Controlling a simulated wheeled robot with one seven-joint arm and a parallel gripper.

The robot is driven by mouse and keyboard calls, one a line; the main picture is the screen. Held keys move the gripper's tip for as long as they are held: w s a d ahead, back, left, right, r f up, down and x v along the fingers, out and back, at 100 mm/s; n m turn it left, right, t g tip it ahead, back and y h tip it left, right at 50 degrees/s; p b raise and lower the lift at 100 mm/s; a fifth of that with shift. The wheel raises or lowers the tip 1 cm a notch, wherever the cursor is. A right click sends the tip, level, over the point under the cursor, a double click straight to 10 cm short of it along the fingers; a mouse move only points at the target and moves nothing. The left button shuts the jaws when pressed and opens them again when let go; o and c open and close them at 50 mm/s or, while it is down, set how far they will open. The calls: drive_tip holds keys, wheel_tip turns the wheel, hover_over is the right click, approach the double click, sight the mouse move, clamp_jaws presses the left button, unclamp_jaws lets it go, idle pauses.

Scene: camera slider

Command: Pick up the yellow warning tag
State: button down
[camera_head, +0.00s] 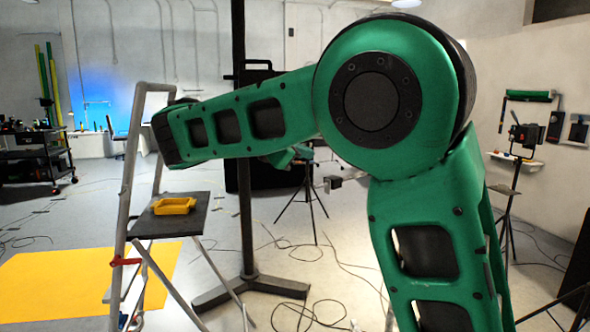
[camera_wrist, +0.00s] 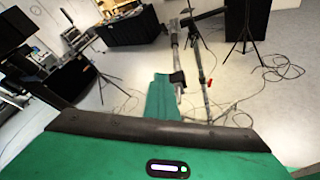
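I cannot make out a clear warning tag in either view. In the head view, a small yellow open-topped object (camera_head: 174,206), like a shallow tray, sits on the dark top platform (camera_head: 160,226) of a metal stepladder; I cannot tell whether the tag is on or in it. My green arm fills the middle and right of the head view, above and to the right of the platform. My gripper's fingers show in neither view. The wrist view shows mostly a green and black part of my own body along the bottom, with the studio floor beyond.
A red clamp (camera_head: 126,261) is on the stepladder's leg. A yellow mat (camera_head: 75,285) lies on the floor behind it. A black stand (camera_head: 244,150) rises just right of the ladder. Cables cross the floor. A dark cart (camera_head: 35,160) stands at the far left.

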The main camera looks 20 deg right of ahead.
drive_tip(key=shift+r, duration=0.25)
drive_tip(key=c, duration=0.5)
unclamp_jaws()
drive_tip(key=shift+a, duration=0.1)
drive_tip(key=shift+v, duration=4.9)
drive_tip(key=shift+o, duration=1)
drive_tip(key=shift+s+a+r, duration=0.1)
drive_tip(key=shift+a+r, duration=0.05)
drive_tip(key=shift+a, duration=0.15)
